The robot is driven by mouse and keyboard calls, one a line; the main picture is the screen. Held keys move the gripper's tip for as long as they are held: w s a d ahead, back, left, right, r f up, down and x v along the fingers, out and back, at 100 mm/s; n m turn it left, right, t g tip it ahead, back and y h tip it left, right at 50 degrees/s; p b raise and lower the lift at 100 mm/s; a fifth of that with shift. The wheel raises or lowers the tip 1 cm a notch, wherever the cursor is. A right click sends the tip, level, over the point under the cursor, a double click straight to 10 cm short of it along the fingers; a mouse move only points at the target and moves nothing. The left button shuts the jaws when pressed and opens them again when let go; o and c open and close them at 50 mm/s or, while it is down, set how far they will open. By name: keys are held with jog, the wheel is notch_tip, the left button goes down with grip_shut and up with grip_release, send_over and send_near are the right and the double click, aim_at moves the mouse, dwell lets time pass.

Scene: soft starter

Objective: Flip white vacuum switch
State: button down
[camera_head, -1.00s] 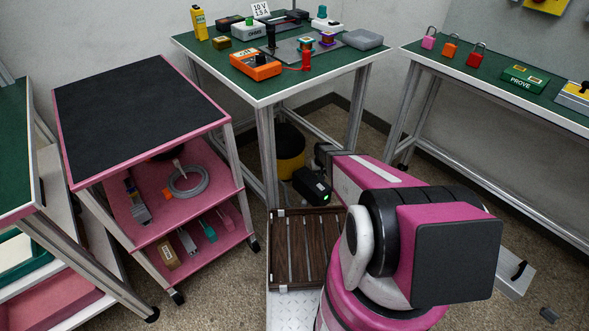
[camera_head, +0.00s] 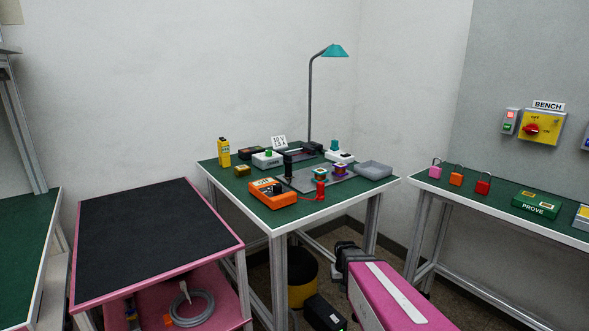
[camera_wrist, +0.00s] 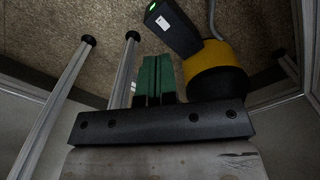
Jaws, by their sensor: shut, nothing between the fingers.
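A yellow and black drum-shaped thing, seemingly the vacuum (camera_head: 301,285), stands on the floor under the corner table. It also shows at the upper right of the wrist view (camera_wrist: 218,80). Beside it is a black box (camera_wrist: 173,27) with a green light and a small white patch (camera_wrist: 162,22); it also shows in the head view (camera_head: 322,312). I cannot tell whether that patch is a switch. My gripper (camera_wrist: 155,62) has green fingers, shut together and empty. In the wrist view they point toward the floor area left of the vacuum, apart from it.
The green corner table (camera_head: 268,218) stands above, with its legs near my arm. It bears an orange meter (camera_head: 272,193) and several small devices. A pink cart (camera_head: 150,240) stands left. A right bench (camera_head: 470,198) has padlocks, with a yellow wall switch (camera_head: 541,128) above.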

jog(key=s+r, duration=0.8)
jog(key=r, duration=0.1)
jog(key=shift+s+r, duration=0.3)
jog(key=shift+r, duration=0.1)
jog(key=n+t, duration=0.1)
jog(key=n, duration=2.4)
send_over(333, 317)
jog(key=s+d, duration=0.1)
jog(key=s, duration=0.1)
notch_tip(333, 317, down, 27)
jog(key=shift+w+y, duration=0.25)
jog(key=shift+y, duration=0.15)
jog(key=f, duration=0.4)
jog(key=w+f, duration=0.1)
jog(key=f, duration=0.4)
jog(key=a+f, duration=0.1)
jog(key=f, duration=0.4)
jog(key=shift+w, duration=0.2)
